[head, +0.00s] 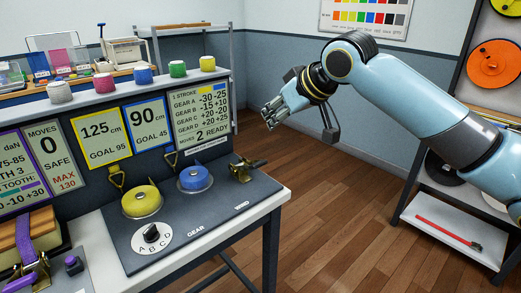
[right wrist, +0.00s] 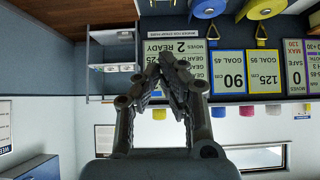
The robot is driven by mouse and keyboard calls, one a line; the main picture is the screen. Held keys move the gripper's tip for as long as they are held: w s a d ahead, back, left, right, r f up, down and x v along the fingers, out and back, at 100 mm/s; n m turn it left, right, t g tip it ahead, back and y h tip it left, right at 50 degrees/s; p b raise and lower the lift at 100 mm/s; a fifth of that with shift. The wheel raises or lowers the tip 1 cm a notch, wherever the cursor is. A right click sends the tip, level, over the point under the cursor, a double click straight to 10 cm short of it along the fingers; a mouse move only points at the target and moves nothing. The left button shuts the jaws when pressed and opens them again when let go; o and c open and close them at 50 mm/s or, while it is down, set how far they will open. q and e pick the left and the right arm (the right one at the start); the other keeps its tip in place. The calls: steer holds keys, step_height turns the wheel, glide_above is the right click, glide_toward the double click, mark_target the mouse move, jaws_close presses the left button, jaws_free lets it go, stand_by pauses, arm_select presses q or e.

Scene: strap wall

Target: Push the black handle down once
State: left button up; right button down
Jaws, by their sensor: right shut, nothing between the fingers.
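A brass ratchet (head: 241,173) with a short dark handle (head: 258,163) sits at the right end of the dark console top. The handle is small in the head view and its exact position is hard to tell. My right gripper (head: 271,117) is up and to the right of the ratchet, apart from it. It is shut and empty, and its fingers also show in the right wrist view (right wrist: 164,62). My left gripper is not in view.
Yellow (head: 141,201) and blue (head: 195,178) drums stand on the console (head: 190,232). A sign panel (head: 201,113) reading "MOVES 2 READY" rises behind them. A shelf with a red bar (head: 446,232) is at right. Wooden floor lies open between.

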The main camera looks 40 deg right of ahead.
glide_above(258, 162)
steer(key=w, duration=0.2)
step_height(258, 162, down, 6)
steer(key=f, duration=0.1)
steer(key=shift+s+d+f, duration=0.1)
steer(key=shift+s+f, duration=0.3)
steer(key=shift+f, duration=0.2)
steer(key=shift+s+d+f, duration=0.1)
steer(key=shift+s+f, duration=0.25)
steer(key=shift+f, duration=0.25)
steer(key=shift+s+f, duration=0.25)
steer(key=shift+f, duration=0.1)
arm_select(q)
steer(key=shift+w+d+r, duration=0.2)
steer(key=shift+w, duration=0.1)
arm_select(e)
steer(key=shift+f, duration=0.1)
